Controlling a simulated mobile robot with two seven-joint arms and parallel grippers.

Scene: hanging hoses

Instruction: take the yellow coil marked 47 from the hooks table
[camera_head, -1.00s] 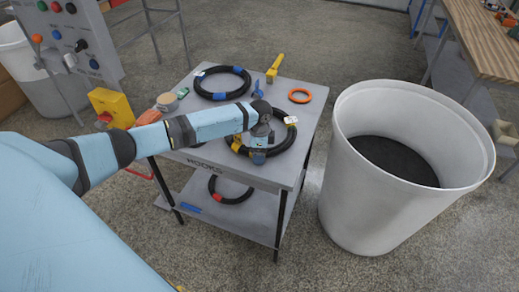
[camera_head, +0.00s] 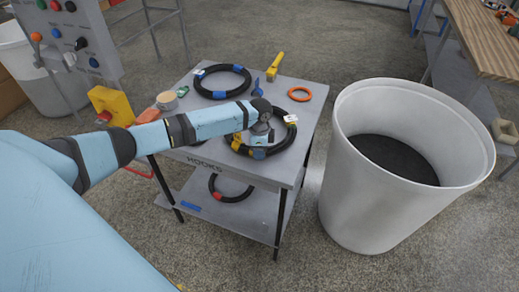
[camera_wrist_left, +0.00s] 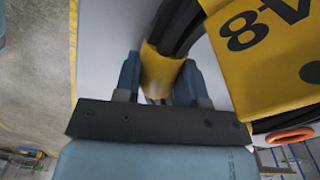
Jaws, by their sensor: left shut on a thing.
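A black coil with yellow bands (camera_head: 281,144) is at the right front of the grey hooks table (camera_head: 205,152), with a pale tag (camera_head: 290,119) on it. My left gripper (camera_head: 259,152) is over its near side. In the left wrist view, my left gripper (camera_wrist_left: 160,78) is shut on a yellow band (camera_wrist_left: 160,70) around the coil's black hose. Beside it a yellow tag (camera_wrist_left: 265,60) shows an 8 and a cut-off figure like a 4; I see no 7. I cannot tell whether the coil is clear of the tabletop. My right gripper is out of view.
A blue-banded black coil (camera_head: 222,94), an orange ring (camera_head: 300,94) and a yellow-handled tool (camera_head: 275,66) lie on the table. Another coil (camera_head: 231,199) is on the lower shelf (camera_head: 255,222). A large white bin (camera_head: 375,215) stands close to the right.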

